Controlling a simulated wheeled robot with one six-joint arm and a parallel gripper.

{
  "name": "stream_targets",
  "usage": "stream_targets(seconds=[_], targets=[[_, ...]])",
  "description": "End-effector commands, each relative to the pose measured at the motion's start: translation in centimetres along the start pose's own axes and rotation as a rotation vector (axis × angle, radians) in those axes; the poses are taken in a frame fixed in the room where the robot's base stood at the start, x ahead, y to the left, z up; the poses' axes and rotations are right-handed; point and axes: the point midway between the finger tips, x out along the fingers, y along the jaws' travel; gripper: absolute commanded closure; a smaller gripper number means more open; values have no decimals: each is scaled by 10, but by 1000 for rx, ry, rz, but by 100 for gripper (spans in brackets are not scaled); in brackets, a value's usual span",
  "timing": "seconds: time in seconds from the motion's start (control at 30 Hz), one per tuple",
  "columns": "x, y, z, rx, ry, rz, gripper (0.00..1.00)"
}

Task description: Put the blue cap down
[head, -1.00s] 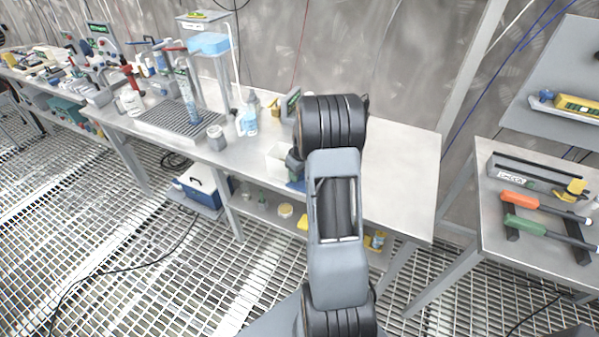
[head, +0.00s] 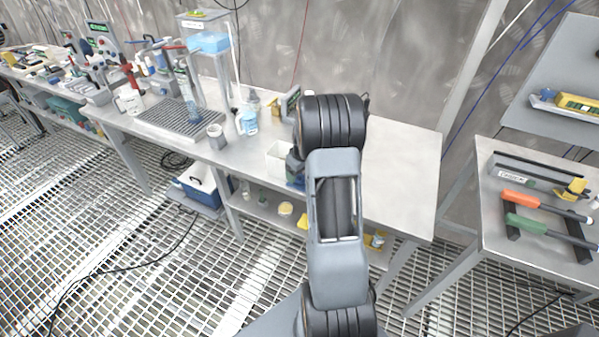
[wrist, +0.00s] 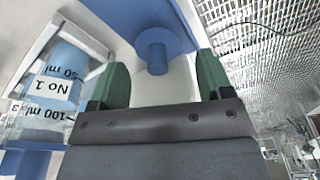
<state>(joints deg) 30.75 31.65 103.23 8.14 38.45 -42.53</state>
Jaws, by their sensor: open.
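The blue cap (wrist: 153,50) is a short round piece with a wider rim, in the wrist view. It appears to stand on a flat blue surface (wrist: 115,14); exact contact is hard to tell. My gripper (wrist: 160,62) is open, with one green finger on each side of the cap and gaps between cap and fingers. In the head view my arm hides the gripper and the cap.
A clear vessel (wrist: 52,85) labelled "No 1" with blue contents is close left of the gripper in the wrist view. A white box (head: 278,160) sits left of my arm on the steel bench (head: 400,190). The bench's right end is clear.

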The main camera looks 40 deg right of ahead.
Motion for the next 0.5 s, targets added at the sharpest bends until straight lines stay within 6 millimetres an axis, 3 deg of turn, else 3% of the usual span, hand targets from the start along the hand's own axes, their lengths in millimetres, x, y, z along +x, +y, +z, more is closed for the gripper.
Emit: stream_targets(seconds=[0.5], targets=[[-95,0,-2,0,3,2,28]])
